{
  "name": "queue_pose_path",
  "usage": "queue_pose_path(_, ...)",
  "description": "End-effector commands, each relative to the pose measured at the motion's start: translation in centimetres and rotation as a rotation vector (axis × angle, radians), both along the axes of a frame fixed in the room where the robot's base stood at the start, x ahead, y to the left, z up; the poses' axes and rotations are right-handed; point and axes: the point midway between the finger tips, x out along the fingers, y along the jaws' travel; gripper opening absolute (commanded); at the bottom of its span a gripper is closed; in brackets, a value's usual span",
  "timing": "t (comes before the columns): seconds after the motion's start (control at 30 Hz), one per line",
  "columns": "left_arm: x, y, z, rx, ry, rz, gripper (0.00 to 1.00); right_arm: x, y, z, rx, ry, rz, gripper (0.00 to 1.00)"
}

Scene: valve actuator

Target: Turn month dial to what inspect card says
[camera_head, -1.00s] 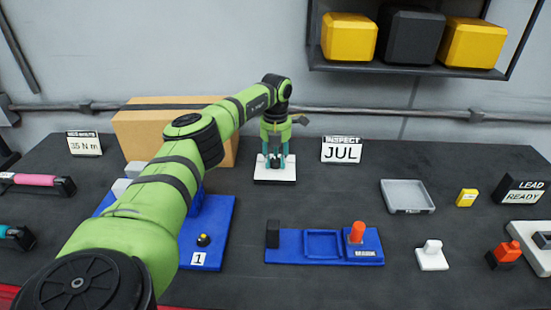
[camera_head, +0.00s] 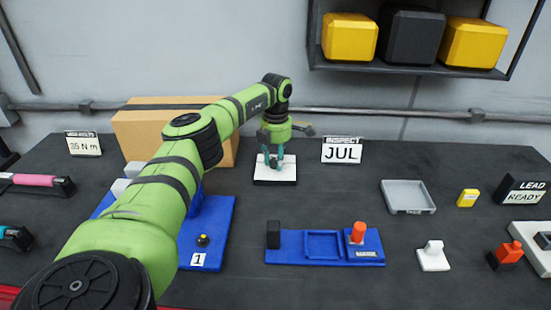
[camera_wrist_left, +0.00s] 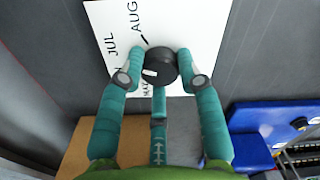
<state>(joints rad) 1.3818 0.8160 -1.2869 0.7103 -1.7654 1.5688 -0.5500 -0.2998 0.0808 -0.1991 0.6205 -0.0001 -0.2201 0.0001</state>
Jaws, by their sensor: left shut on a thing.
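The inspect card (camera_head: 342,151) stands at the back of the table and reads JUL. The month dial is a white plate (camera_head: 262,180) with a black round knob (camera_wrist_left: 158,66). In the left wrist view JUL and AUG are readable on the plate; other labels are partly hidden by the fingers. A white mark on the knob faces left in that view. A short black line lies between the knob and AUG; I cannot tell whether it belongs to the knob. My left gripper (camera_wrist_left: 165,68) is shut on the knob, with teal fingers on both sides. My right gripper is not in view.
A cardboard box (camera_head: 165,134) stands behind my left arm. A blue base (camera_head: 224,238) with a 1 label lies left of the dial. A blue tray with an orange peg (camera_head: 358,232) lies in front, and a grey tray (camera_head: 408,196) to the right. Table around the dial is clear.

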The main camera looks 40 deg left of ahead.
Motion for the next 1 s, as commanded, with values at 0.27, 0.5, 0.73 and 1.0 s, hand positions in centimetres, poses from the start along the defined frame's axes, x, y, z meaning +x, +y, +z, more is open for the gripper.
queue_pose_path(0.27, 0.4, 0.0, 0.5, 0.0, -0.017, -0.009, 0.03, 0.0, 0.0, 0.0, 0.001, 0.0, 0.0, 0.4)
queue_pose_path(0.5, 0.4, 0.0, 0.5, -0.001, -0.016, -0.009, 0.59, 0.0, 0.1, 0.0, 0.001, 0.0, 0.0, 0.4)
queue_pose_path(0.73, 0.2, 0.0, 0.2, -0.001, -0.009, -0.008, 0.59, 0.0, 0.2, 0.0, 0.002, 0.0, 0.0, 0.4)
queue_pose_path(1.0, 0.2, 0.0, 1.6, 0.0, -0.008, -0.008, 0.59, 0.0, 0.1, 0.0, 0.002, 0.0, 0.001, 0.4)
